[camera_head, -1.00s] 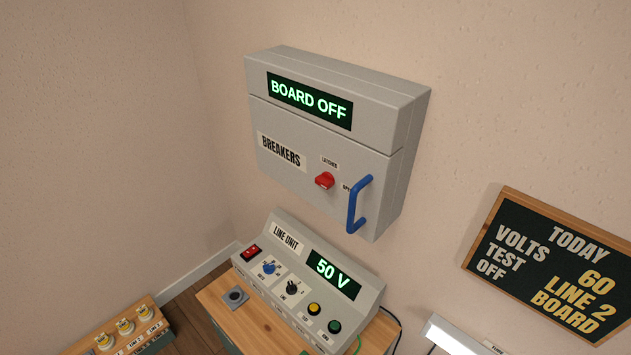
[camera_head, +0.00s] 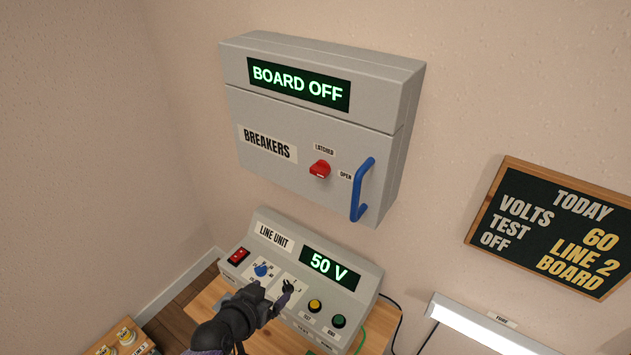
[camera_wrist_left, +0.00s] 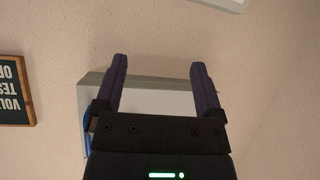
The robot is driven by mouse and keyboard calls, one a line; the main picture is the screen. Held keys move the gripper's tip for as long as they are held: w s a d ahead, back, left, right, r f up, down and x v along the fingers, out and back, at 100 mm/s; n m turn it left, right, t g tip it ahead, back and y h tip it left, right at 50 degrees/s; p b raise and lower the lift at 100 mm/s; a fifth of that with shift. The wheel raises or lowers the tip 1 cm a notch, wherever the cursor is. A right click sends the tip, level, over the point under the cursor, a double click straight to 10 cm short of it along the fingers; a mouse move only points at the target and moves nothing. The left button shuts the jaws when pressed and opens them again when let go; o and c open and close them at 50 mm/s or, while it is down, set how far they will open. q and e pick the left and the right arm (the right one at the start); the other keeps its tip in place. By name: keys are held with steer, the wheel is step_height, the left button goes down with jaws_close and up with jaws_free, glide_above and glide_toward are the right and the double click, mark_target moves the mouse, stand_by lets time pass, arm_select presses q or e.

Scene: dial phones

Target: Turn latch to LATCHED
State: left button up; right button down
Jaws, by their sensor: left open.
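The red latch knob (camera_head: 320,169) is on the door of the grey breaker box (camera_head: 290,125), between the LATCHED label (camera_head: 325,149) above and the OPEN label (camera_head: 346,175) at its right. Its pointer direction is hard to tell. A blue handle (camera_head: 362,190) is right of it. My left gripper (camera_head: 288,290) is open and empty, in front of the line unit, below and apart from the latch. In the left wrist view my left gripper's fingers (camera_wrist_left: 160,85) are spread, with the grey box (camera_wrist_left: 150,97) behind them. My right gripper is out of view.
The line unit (camera_head: 265,232) reads 50 V and stands on a wooden bench (camera_head: 211,297) under the box. The box display (camera_head: 298,84) reads BOARD OFF. A chalkboard (camera_head: 550,225) and a white lamp (camera_head: 490,328) are at the right. The wall around the box is clear.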

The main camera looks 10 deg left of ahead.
arm_select(q)
steer(key=w+r+t+h, duration=0.1)
steer(key=w+r+t, duration=0.1)
steer(key=w+r, duration=0.35)
steer(key=m+t+h+b, duration=0.1)
steer(key=m+t+h, duration=0.1)
steer(key=t+h, duration=0.1)
glide_toward(316, 174)
steer(key=b+x, duration=0.2)
steer(key=x, duration=0.6)
steer(key=shift+w+d+f, duration=0.1)
steer(key=shift+w+d, duration=0.05)
steer(key=shift+w, duration=0.2)
steer(key=shift+w+d, duration=0.2)
steer(key=shift+w, duration=0.3)
steer(key=c, duration=0.8)
jaws_close()
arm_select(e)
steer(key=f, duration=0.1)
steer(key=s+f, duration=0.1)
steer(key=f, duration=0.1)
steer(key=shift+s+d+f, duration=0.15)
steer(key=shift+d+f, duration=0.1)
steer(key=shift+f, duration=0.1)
